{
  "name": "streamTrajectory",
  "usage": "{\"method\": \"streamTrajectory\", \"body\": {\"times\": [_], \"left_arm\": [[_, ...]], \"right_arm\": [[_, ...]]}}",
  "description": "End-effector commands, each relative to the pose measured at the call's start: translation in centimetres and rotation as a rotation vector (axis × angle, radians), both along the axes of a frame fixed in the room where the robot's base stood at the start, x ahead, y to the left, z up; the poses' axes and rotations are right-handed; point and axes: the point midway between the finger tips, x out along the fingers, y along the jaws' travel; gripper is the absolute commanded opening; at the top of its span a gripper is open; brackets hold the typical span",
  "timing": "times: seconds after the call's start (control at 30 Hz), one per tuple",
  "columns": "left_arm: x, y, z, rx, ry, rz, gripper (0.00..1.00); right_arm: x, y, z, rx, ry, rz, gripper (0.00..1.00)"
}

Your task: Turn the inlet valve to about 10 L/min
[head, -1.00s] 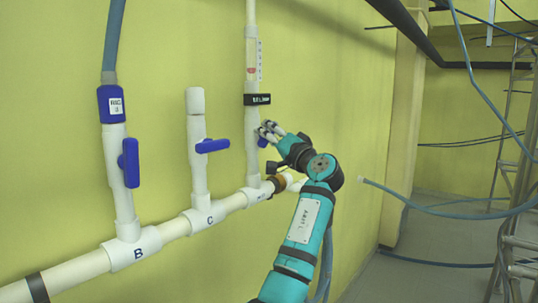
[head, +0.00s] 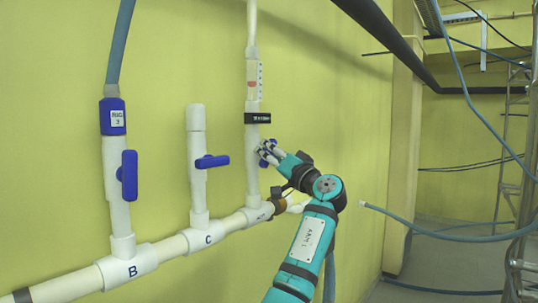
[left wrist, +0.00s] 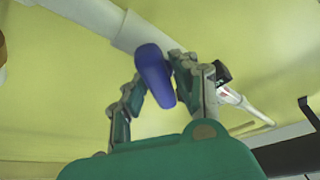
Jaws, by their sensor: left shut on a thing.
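The inlet valve's blue handle (left wrist: 153,66) is between the two fingers of my left gripper (left wrist: 159,76) in the left wrist view. The gripper is shut on it. In the head view my left gripper (head: 268,153) is at the right vertical white pipe (head: 252,176), where the fingers mostly hide the handle. A clear flow meter (head: 254,80) with a red float sits higher on this pipe, above a black label (head: 257,118). Its scale is too small to read. My right gripper is out of view.
Two other blue valve handles stand to the left, on pipe C (head: 211,162) and pipe B (head: 128,176). A white horizontal pipe (head: 173,246) joins the branches along the yellow wall. Blue hoses and a ladder (head: 508,150) are at the right.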

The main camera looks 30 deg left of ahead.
Motion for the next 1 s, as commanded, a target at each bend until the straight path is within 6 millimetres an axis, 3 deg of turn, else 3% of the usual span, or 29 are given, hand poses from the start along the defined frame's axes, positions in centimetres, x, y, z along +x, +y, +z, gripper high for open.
{"method": "streamTrajectory", "body": {"times": [0.17, 0.47, 0.63, 1.0], "left_arm": [[0.0, 0.1, -0.1, -0.002, 0.002, 0.002, 0.44], [0.0, -0.3, -0.2, 0.000, 0.002, 0.000, 0.44], [-0.7, -2.3, -0.9, 0.000, 0.002, -0.002, 0.44], [-2.8, -9.0, -3.3, -0.001, 0.003, 0.000, 0.44]], "right_arm": [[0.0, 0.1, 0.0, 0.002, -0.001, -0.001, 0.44], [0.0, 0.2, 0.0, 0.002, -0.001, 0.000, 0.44], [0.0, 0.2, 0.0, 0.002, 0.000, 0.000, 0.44], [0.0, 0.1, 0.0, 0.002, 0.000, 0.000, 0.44]]}}
